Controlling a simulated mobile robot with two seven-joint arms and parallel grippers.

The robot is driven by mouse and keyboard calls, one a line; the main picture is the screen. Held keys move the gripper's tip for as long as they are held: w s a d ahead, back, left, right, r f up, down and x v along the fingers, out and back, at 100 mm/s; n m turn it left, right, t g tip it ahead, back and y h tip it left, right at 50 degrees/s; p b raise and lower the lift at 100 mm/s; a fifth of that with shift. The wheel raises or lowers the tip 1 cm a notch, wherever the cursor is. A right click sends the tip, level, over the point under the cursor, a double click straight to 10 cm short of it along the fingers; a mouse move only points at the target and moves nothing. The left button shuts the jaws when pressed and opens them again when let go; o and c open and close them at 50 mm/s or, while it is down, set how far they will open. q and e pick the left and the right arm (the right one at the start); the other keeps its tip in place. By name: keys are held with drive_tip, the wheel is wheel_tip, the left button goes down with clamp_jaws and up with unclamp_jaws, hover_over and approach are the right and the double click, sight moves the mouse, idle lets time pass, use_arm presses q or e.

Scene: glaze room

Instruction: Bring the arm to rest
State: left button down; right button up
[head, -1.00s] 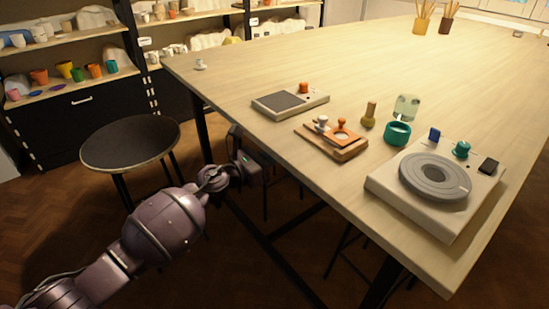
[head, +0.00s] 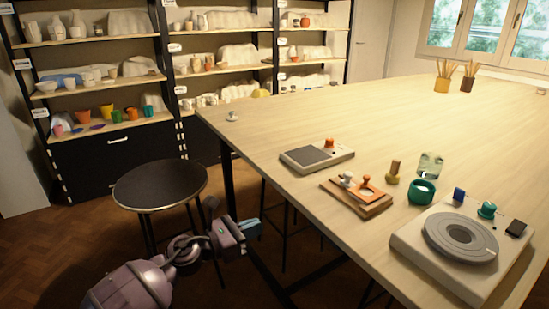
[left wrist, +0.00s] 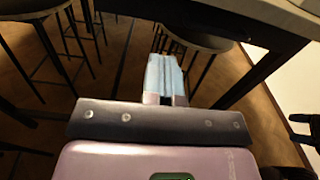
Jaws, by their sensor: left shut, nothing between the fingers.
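My left arm comes in from the bottom left of the head view. Its gripper (head: 250,227) hangs in the open beside the near left edge of the table, lower than the tabletop and just right of the round stool. In the left wrist view the pale blue fingers (left wrist: 165,76) are together with nothing between them.
A round dark stool (head: 160,186) stands left of the table (head: 300,112). On the table are a wheel-like device (head: 410,257), a wooden tray (head: 378,208), a flat scale (head: 290,158) and a teal bowl (head: 412,193). Shelves (head: 100,85) line the back.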

use_arm(q)
wheel_tip(320, 180, up, 6)
drive_tip(key=w+a+n+t+y, duration=0.15)
drive_tip(key=n+t, duration=0.45)
drive_tip(key=n, duration=0.9)
drive_tip(key=s+a+f+n+t+y+p, duration=0.2)
drive_tip(key=s+a+n+y, duration=0.35)
drive_tip(key=n, duration=0.75)
drive_tip(key=s+a+f+n+g+y+p, duration=0.2)
drive_tip(key=s+a+f+n, duration=0.2)
drive_tip(key=s, duration=0.8)
drive_tip(key=s+a+f+n+g+y+p, duration=0.2)
drive_tip(key=s+a+f+n, duration=0.3)
drive_tip(key=s, duration=0.7)
drive_tip(key=s+a+f+n+g+y+p, duration=0.2)
drive_tip(key=s+f+n, duration=0.6)
drive_tip(key=s, duration=0.4)
drive_tip(key=shift+a+n+g+y, duration=0.3)
drive_tip(key=shift+a+g+y, duration=0.2)
drive_tip(key=shift+a+y, duration=0.6)
use_arm(e)
wheel_tip(320, 180, up, 7)
drive_tip(key=t, duration=0.1)
use_arm(q)
drive_tip(key=shift+a, duration=0.1)
use_arm(e)
drive_tip(key=shift+w+r, duration=0.3)
drive_tip(key=shift+w, duration=0.1)
